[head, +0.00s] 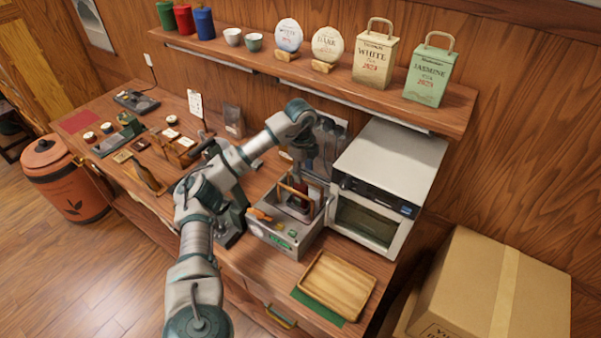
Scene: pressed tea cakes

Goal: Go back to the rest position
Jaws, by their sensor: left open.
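My left arm comes in from the bottom, bends over the counter and ends at my left gripper (301,172). The gripper points down over a grey metal box (284,240) with a green label on its front. Upright wooden and dark pieces stand inside this box, close under the gripper. The fingertips are small and partly lost against them, so I cannot tell whether they touch. No held thing shows in the gripper. My right gripper is not in view.
A boxy white oven (388,182) stands close right of the gripper. A wooden tray (336,286) lies in front. A shelf (330,78) with tea bags hangs above. Small tea items crowd the counter's left. A cardboard box (497,295) and an orange barrel (65,182) flank the counter.

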